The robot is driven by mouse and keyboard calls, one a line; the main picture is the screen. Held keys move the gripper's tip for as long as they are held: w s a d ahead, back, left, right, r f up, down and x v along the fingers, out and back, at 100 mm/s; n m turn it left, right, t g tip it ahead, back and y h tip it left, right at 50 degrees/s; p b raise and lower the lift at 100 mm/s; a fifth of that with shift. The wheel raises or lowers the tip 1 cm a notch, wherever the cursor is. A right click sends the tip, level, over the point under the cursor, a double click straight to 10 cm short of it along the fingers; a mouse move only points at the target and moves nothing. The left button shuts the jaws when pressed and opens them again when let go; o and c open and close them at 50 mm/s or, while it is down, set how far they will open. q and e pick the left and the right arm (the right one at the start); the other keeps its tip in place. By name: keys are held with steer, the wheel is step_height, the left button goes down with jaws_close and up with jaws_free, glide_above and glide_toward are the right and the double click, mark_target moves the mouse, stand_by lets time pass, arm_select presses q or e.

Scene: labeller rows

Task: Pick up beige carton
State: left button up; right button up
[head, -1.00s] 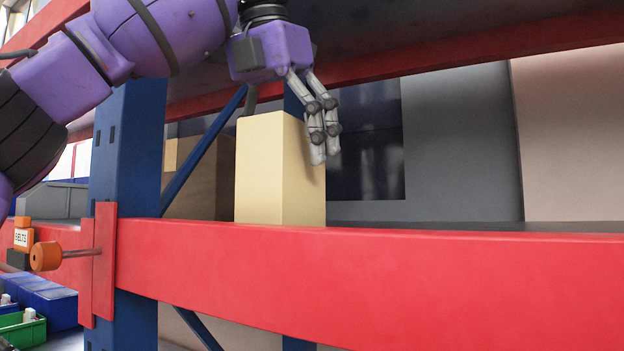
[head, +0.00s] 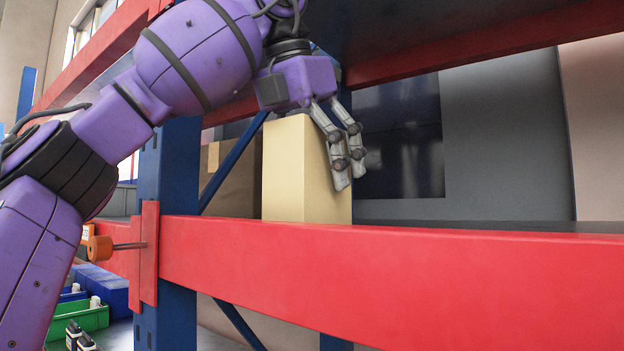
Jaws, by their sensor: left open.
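The beige carton (head: 290,175) stands upright on the rack shelf, behind the red front beam, which hides its foot. My left gripper (head: 350,180) hangs down at the carton's upper right, with its fingers in front of the carton's right side. The fingers are apart and nothing is held between them. I cannot tell whether a finger touches the carton. My right gripper is not in view.
The red beam (head: 400,280) runs across the front of the shelf, and a blue upright (head: 165,300) stands left of the carton. Another red beam (head: 480,50) is above. A brown box (head: 235,185) is behind at left. The shelf right of the carton looks clear.

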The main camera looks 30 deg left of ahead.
arm_select(q)
steer(key=shift+f, duration=0.25)
steer(key=shift+d, duration=0.1)
steer(key=c, duration=1.9)
jaws_close()
steer(key=shift+r, duration=0.15)
